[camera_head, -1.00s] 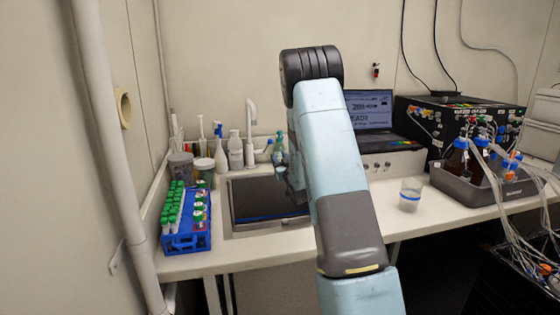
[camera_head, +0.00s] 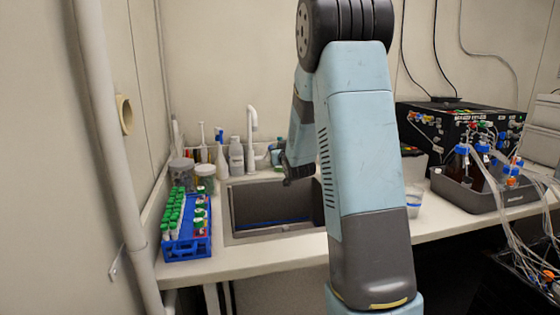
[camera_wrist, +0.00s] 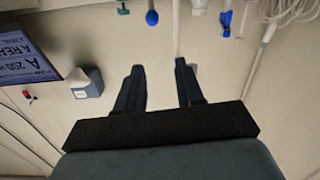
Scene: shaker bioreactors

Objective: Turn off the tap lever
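The white tap (camera_head: 251,140) stands upright behind the sink (camera_head: 232,234), left of my arm in the head view. Its lever is too small to make out clearly there. A blue ball on a short stem (camera_wrist: 152,18), perhaps the lever's tip, shows at the top of the wrist view, beyond my fingers and apart from them. My gripper (camera_wrist: 158,68) is open, with two dark fingers apart and nothing between them. In the head view my gripper (camera_head: 293,178) hangs over the sink's right side, partly hidden by my arm.
A blue rack (camera_head: 187,247) of green-capped tubes stands left of the sink. Jars and bottles (camera_head: 221,158) line the back. A clear cup (camera_head: 412,203), a grey tray (camera_head: 480,192) with bottles and a black box (camera_head: 470,120) are at right.

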